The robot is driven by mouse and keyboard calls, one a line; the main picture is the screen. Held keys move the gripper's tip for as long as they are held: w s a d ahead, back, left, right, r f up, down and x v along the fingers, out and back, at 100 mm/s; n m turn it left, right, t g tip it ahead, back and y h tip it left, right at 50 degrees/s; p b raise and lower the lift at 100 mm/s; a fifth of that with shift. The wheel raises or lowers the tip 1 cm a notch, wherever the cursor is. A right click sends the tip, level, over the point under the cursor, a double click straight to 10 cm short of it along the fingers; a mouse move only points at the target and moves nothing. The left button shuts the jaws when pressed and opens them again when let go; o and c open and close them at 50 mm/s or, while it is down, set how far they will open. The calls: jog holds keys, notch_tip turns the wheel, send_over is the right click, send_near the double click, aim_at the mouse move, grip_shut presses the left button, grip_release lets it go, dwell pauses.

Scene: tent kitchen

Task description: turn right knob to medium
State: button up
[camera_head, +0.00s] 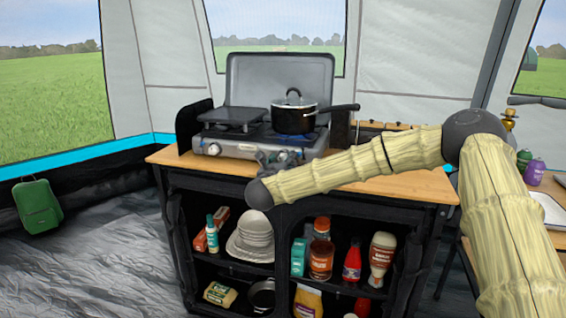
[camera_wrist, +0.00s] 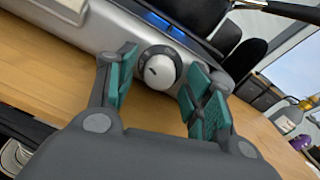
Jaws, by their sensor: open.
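The camping stove (camera_head: 250,148) stands on the wooden counter with its lid raised. Its left knob (camera_head: 213,149) is on the front panel at the left. The right knob (camera_wrist: 158,70) is a round white dial with a dark ring and a dark mark on its face; in the head view (camera_head: 283,156) it is partly hidden by my gripper. My gripper (camera_wrist: 160,85) is open, with teal pads on either side of the right knob. I cannot tell whether the pads touch it. A black pot (camera_head: 290,119) sits on the right burner, with a blue glow under it.
The wooden counter (camera_head: 377,181) is mostly free in front of the stove. A dark griddle plate (camera_head: 231,115) covers the left burner. The pot's handle (camera_head: 340,108) sticks out to the right.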

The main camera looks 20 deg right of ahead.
jog(key=shift+w+d, duration=0.1)
jog(key=shift+w, duration=0.05)
jog(key=c, duration=1)
jog(key=n+p, duration=0.1)
jog(key=n, duration=0.3)
jog(key=shift+r+p, duration=0.15)
jog(key=shift+p, duration=0.25)
jog(key=shift+n+p, duration=0.75)
jog(key=shift+n, duration=1.05)
